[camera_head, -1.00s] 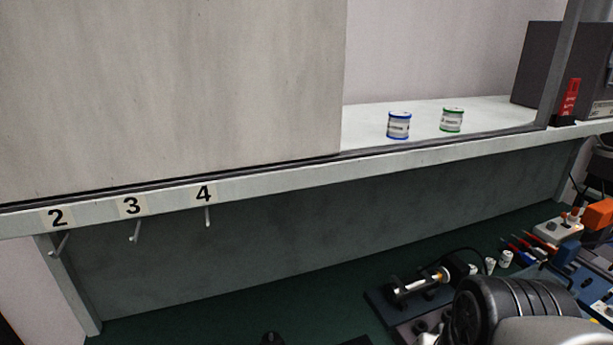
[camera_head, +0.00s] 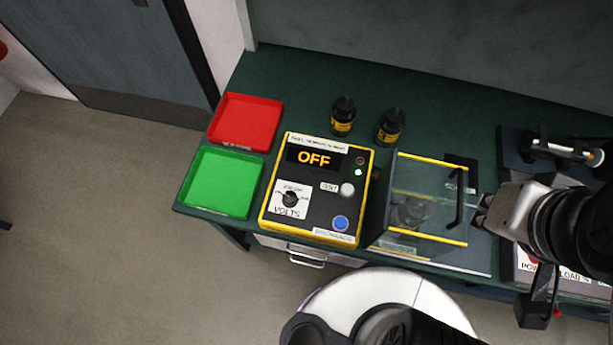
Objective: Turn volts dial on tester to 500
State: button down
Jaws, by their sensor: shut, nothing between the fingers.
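The tester (camera_head: 304,222) is a yellow-edged black box on the dark green bench, left of my gripper. Its display (camera_head: 314,158) reads OFF. The volts dial (camera_head: 290,199) is a small black knob on a white plate at the tester's lower left; its exact pointing is too small to read. My gripper (camera_head: 482,211) is at the right, beside the clear guard's handle, well away from the dial. Its fingers are shut and hold nothing.
A clear guard box (camera_head: 425,240) with yellow edges and a black handle (camera_head: 460,199) stands between the tester and my gripper. Two black bottles (camera_head: 343,116) (camera_head: 389,126) stand behind. Red (camera_head: 245,121) and green (camera_head: 221,182) trays lie left. A drawer handle (camera_head: 307,257) sits below the bench edge.

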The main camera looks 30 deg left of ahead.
aim_at(290, 199)
jog(key=u, duration=1.45)
